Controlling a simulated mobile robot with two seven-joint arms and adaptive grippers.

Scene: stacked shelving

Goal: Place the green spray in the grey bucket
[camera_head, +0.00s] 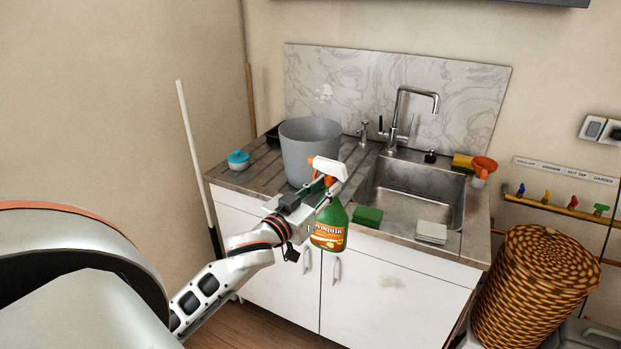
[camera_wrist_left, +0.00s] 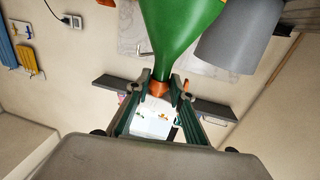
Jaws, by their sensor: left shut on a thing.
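The green spray (camera_head: 330,226) is a green bottle with an orange label and a white and orange trigger head. My left gripper (camera_head: 318,189) is shut on it near its neck and holds it upright in front of the counter. The left wrist view shows the green body (camera_wrist_left: 182,30) upside down and the orange neck between the fingers (camera_wrist_left: 160,92). The grey bucket (camera_head: 308,152) stands on the counter's drainboard, behind the spray's head in the head view. It also shows in the left wrist view (camera_wrist_left: 238,42). My right gripper is not in view.
The steel sink (camera_head: 412,190) with a tall tap (camera_head: 400,120) is right of the bucket. A green sponge (camera_head: 367,216) and a pale block (camera_head: 432,232) lie at its front edge. A blue-lidded jar (camera_head: 238,160) stands at left, and a wicker basket (camera_head: 535,285) at right.

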